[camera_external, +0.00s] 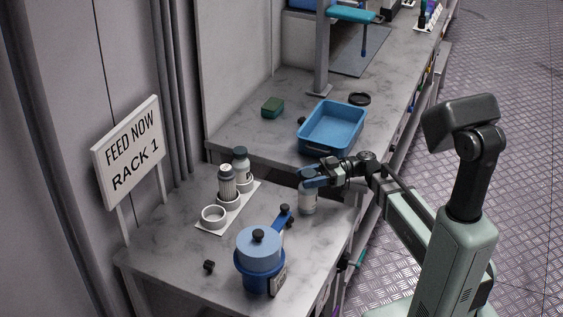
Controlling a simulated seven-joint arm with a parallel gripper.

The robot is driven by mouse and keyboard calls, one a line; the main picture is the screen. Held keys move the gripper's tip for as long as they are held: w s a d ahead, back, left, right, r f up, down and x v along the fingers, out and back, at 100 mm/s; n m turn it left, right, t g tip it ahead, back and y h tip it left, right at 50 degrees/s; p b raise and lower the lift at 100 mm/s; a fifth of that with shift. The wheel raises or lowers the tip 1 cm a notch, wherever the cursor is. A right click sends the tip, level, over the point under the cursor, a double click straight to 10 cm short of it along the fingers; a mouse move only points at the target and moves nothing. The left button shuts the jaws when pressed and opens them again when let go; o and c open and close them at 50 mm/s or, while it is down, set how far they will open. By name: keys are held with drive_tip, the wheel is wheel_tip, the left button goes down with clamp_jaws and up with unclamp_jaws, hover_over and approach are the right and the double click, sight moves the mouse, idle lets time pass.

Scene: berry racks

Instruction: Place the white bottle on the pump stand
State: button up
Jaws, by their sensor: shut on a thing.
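My gripper (310,178) is shut on the top of a white bottle (308,199). The bottle is upright at the right side of the near worktop; I cannot tell if its base touches the surface. To its left, a white base plate (207,228) has round holders in a row. Two pale bottles with grey tops, a rear one (241,167) and a middle one (228,186), stand in holders. The front holder (213,215) is empty. This plate may be the pump stand; no label shows.
A blue lidded pot (259,262) and a blue piece with black knobs (283,217) stand between the bottle and the front edge. A small black knob (209,265) lies at front left. A blue tray (333,128) and green block (272,107) are behind. A "FEED NOW RACK 1" sign (130,150) stands left.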

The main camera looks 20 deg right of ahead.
clamp_jaws()
drive_tip(key=shift+r, duration=5.05)
drive_tip(key=shift+f, duration=0.1)
wheel_tip(320, 180, down, 10)
drive_tip(key=shift+r, duration=0.2)
drive_tip(key=shift+d+f, duration=0.15)
drive_tip(key=shift+d, duration=1.2)
drive_tip(key=shift+d+r, duration=0.15)
drive_tip(key=shift+r, duration=0.55)
